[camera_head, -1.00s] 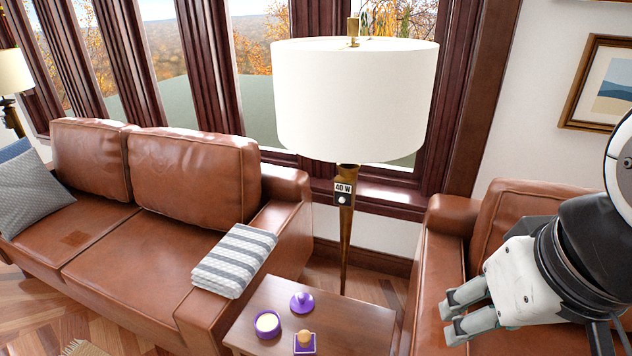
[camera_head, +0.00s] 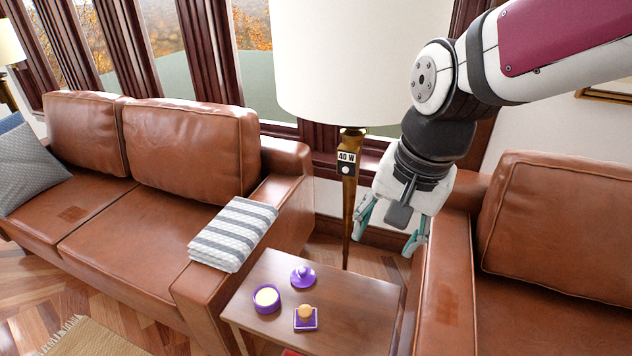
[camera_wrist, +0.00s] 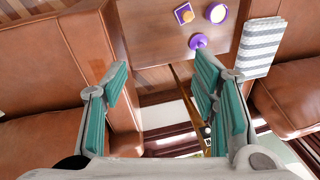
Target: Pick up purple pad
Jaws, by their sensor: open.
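A small square purple pad (camera_head: 306,325) lies near the front of the wooden side table, with a round tan knob-like piece on top. It also shows in the wrist view (camera_wrist: 190,17) at the top. Beside it are a round purple tin (camera_head: 266,305) with a cream-coloured face and a round purple lid-like piece with a knob (camera_head: 303,279). My gripper (camera_head: 388,236) is open and empty, fingers pointing down, above the table's right back side and to the right of the pad.
The side table (camera_head: 360,300) stands between a brown leather sofa (camera_head: 150,240) and a leather armchair (camera_head: 540,230). A floor lamp (camera_head: 347,190) rises behind it, close to my gripper. A striped folded cloth (camera_head: 233,236) lies on the sofa arm. The table's right half is bare.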

